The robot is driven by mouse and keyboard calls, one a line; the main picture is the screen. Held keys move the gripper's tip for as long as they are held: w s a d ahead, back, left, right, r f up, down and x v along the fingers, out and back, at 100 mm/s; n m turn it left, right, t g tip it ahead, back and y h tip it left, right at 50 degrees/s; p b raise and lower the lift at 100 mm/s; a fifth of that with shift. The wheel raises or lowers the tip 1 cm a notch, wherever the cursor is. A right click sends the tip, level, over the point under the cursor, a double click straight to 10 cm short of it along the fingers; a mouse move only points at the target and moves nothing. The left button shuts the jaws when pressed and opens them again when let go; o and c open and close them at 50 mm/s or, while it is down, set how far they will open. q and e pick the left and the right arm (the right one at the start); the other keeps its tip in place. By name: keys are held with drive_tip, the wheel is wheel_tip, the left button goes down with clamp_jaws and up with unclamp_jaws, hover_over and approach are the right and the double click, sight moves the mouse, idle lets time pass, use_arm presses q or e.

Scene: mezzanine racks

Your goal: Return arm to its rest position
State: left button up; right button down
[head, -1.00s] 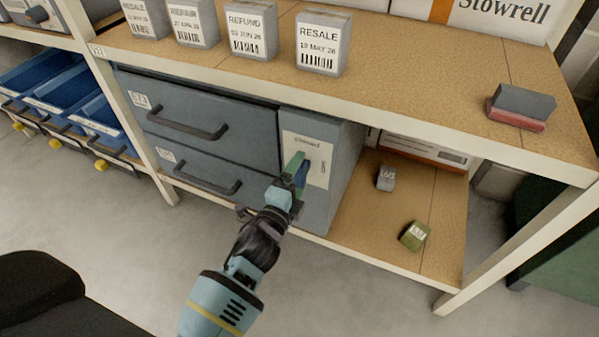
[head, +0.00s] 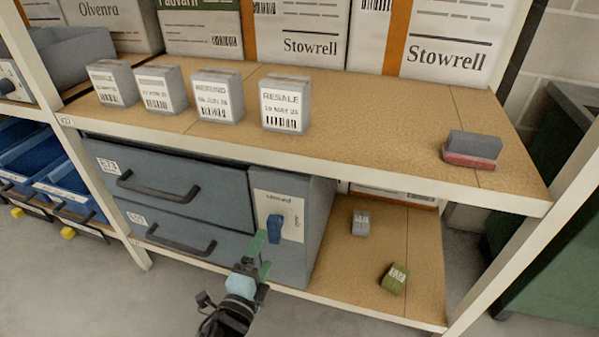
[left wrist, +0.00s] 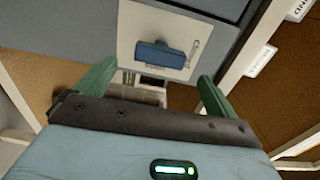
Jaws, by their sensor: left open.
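My left gripper (head: 262,257) is open and empty in front of the grey cabinet (head: 318,235). In the head view its green fingers appear just below and left of a blue knob (head: 275,228) on a pale labelled plate (head: 293,205). In the left wrist view the fingers of the gripper (left wrist: 155,82) stand wide apart. The blue knob (left wrist: 160,54) shows beyond them, apart from both. My right gripper is not in view.
The cabinet's two drawers with dark handles (head: 160,188) look shut. Above is a shelf (head: 370,125) with several labelled boxes and a grey-and-red block (head: 472,148). A grey cube (head: 361,223) and green cube (head: 394,278) lie on the lower shelf. A rack post (head: 535,225) stands right.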

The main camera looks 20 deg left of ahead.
use_arm(q)
drive_tip(key=s+a+r+n+g+p, duration=0.2)
drive_tip(key=s+n+g+p, duration=0.55)
drive_tip(key=s+p, duration=1.25)
drive_tip(key=s+r+n+g+p, duration=0.1)
drive_tip(key=s+r+n+p, duration=0.3)
drive_tip(key=s, duration=0.5)
drive_tip(key=s+r+n+h+p, duration=0.1)
drive_tip(key=s+r+n+p, duration=0.3)
drive_tip(key=s, duration=0.5)
drive_tip(key=shift+d+r+n+g+p, duration=0.25)
drive_tip(key=shift+r+n+g+p, duration=0.1)
drive_tip(key=shift+r+p, duration=0.45)
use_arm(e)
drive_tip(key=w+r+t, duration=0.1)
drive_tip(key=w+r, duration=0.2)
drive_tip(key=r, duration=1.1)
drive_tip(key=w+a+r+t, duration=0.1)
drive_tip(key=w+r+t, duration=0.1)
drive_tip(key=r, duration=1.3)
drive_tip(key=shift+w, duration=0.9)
use_arm(q)
drive_tip(key=shift+s+r, duration=0.1)
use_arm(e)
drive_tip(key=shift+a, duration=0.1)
